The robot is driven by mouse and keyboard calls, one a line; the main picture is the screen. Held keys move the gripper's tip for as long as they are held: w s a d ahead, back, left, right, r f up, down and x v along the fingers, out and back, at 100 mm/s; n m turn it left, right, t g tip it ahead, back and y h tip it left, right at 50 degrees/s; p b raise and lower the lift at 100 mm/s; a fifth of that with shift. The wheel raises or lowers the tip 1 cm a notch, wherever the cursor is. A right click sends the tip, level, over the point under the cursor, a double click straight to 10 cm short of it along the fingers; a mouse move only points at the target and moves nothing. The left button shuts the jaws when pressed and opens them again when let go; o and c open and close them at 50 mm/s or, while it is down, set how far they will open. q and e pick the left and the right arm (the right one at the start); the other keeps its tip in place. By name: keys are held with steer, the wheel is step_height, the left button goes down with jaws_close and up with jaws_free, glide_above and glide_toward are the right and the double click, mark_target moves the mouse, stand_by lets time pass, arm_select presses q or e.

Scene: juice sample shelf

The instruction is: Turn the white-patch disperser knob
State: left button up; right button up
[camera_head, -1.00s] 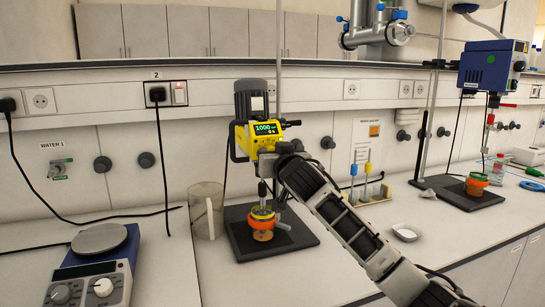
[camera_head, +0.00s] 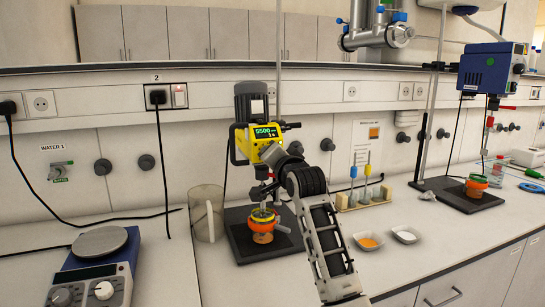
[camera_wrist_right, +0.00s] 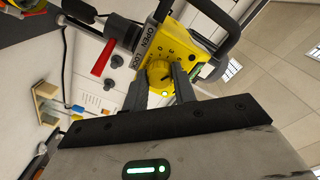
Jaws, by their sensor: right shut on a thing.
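The yellow disperser (camera_head: 256,135) has a grey motor on top and a lit green display reading 5500. Its shaft goes down into an orange-rimmed vessel (camera_head: 262,216) on a black base plate. In the right wrist view the round yellow knob (camera_wrist_right: 160,76) sits on the yellow housing, with dial numbers beside it. My right gripper (camera_wrist_right: 162,88) is shut on this knob, one finger on each side. In the head view my right gripper (camera_head: 272,158) is at the disperser's front and hides the knob. My left gripper is not in view.
A blue disperser (camera_head: 488,68) stands at the right. A clear jug (camera_head: 207,211) and a hotplate (camera_head: 98,262) are at the left. A rack (camera_head: 362,196) and two small dishes, one with orange powder (camera_head: 369,240), lie right of my arm.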

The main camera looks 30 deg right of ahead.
steer(key=shift+m, duration=0.4)
steer(key=o, duration=1)
steer(key=shift+s, duration=0.1)
steer(key=b+v, duration=0.2)
steer(key=v, duration=1.3)
steer(key=shift+s+b, duration=0.4)
steer(key=shift+a, duration=0.1)
